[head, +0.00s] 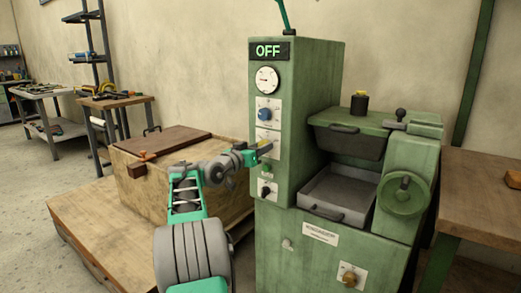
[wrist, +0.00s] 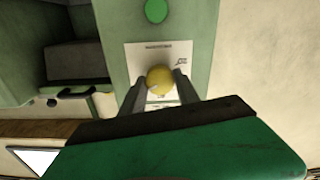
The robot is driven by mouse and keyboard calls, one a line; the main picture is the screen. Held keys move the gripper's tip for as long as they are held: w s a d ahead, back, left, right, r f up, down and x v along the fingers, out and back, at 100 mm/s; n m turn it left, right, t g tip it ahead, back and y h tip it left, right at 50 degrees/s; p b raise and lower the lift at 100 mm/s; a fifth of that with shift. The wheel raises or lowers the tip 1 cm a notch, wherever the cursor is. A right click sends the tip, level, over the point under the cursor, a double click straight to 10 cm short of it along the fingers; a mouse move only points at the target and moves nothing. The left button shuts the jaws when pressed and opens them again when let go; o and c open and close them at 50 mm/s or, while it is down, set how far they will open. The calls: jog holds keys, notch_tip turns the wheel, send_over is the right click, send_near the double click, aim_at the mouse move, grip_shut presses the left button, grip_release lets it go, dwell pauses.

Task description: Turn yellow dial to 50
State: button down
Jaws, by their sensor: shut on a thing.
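The yellow dial (wrist: 159,80) sits on a white plate (wrist: 139,58) on the green panel in the wrist view. My gripper (wrist: 160,88) is shut on it, with one dark finger on each side. In the head view my gripper (head: 258,150) reaches the panel from the left and covers most of the dial. The dial's setting cannot be read; the marks on its plate are too small. The green machine (head: 318,110) shows OFF on its display (head: 269,50).
A blue dial (head: 265,114) and a round gauge (head: 266,79) are above on the same panel. A green button (head: 266,167) and a black switch (head: 266,189) are below. A wooden crate (head: 180,170) stands left of the machine. A green handwheel (head: 404,192) is at the right.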

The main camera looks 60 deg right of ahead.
jog(key=c, duration=0.9)
grip_release()
jog(key=w+a+p, duration=0.1)
jog(key=a, duration=0.6)
jog(key=shift+w+a, duration=0.15)
jog(key=shift+a, duration=0.2)
